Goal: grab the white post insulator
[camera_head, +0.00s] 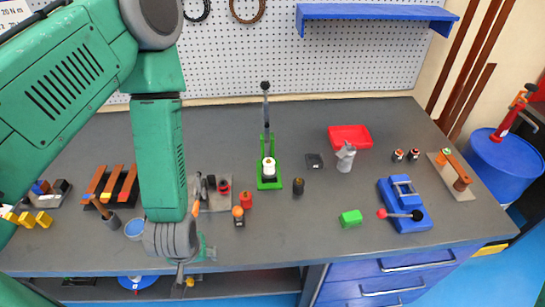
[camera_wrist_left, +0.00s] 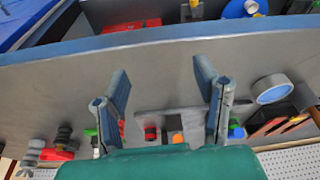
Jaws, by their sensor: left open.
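A small white upright piece (camera_head: 268,168), which looks like the white post insulator, stands on the base of a green hand press (camera_head: 269,184) mid-bench. A pale grey upright piece (camera_head: 346,158) stands further right, by the red tray; a pale ribbed stack also shows at the lower left of the left wrist view (camera_wrist_left: 31,156). Its exact kind is unclear. My left gripper (camera_head: 183,279) hangs at the bench's front edge, left of and nearer than the press. In the left wrist view its fingers (camera_wrist_left: 164,95) are apart with nothing between them. My right gripper is not in view.
A dark ribbed piece (camera_head: 298,187) stands right of the press. A red tray (camera_head: 349,136), green block (camera_head: 350,218) and blue lever tool (camera_head: 405,205) lie to the right. Small red and orange parts (camera_head: 246,200) stand between my left gripper and the press.

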